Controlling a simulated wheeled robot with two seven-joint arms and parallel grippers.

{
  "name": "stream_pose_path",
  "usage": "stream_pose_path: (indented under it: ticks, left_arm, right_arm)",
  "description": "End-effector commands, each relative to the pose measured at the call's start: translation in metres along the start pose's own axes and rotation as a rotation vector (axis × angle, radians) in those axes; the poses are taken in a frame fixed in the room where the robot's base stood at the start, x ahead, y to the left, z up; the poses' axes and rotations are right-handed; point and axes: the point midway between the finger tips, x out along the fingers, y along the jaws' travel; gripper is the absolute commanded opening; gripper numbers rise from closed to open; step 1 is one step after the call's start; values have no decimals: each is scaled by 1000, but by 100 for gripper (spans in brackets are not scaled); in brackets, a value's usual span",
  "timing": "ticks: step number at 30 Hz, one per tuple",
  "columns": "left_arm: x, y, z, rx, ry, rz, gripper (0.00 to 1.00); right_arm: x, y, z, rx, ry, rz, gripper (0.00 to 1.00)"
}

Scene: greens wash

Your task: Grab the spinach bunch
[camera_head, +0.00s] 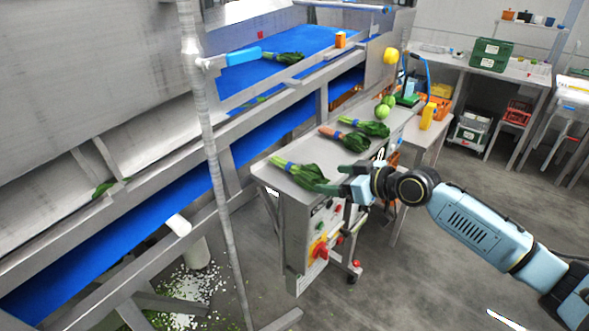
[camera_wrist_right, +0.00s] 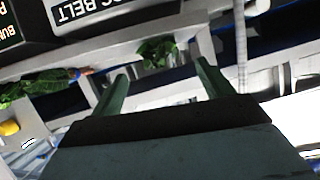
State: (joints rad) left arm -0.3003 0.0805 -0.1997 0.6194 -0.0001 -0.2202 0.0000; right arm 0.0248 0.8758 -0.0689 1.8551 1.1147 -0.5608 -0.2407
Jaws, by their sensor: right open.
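Several leafy green bunches with blue bands lie in a row on a steel cabinet top (camera_head: 268,178) in the head view. The nearest bunch (camera_head: 305,174) has pale stems pointing left and dark leaves toward my right gripper (camera_head: 336,179). I cannot tell for certain which is spinach. My right gripper is open at the leaf end of the nearest bunch. In the right wrist view, green leaves (camera_wrist_right: 157,50) show beyond and between the open fingers (camera_wrist_right: 162,75). My left gripper is out of view.
Round green vegetables (camera_head: 383,109) sit at the cabinet's far end. A red knob (camera_head: 320,250) is on its front. A blue conveyor (camera_head: 265,72) carrying another bunch (camera_head: 286,57) runs behind. A grey pole (camera_head: 212,150) stands left.

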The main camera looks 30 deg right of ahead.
Motion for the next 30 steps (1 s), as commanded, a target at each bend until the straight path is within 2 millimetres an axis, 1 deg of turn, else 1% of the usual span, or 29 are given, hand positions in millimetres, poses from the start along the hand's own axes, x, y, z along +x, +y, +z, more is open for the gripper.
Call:
stream_pose_path:
  ticks: [1,6,9,17,20,28,29,30]
  left_arm:
    - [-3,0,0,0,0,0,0]
    - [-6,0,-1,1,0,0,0]
    - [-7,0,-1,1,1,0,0]
    - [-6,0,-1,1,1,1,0]
    - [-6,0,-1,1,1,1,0]
    - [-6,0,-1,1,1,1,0]
    - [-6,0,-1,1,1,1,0]
    - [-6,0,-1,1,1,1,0]
  right_arm:
    - [7,0,-3,4,4,-1,79]
    - [30,1,-2,3,3,1,79]
    - [38,1,-1,1,1,1,79]
    - [40,1,0,-1,0,1,79]
    - [40,1,0,-1,0,1,68]
    - [40,1,0,-1,0,1,32]
    - [39,1,-1,-1,1,1,30]
    - [39,1,-1,-1,1,1,30]
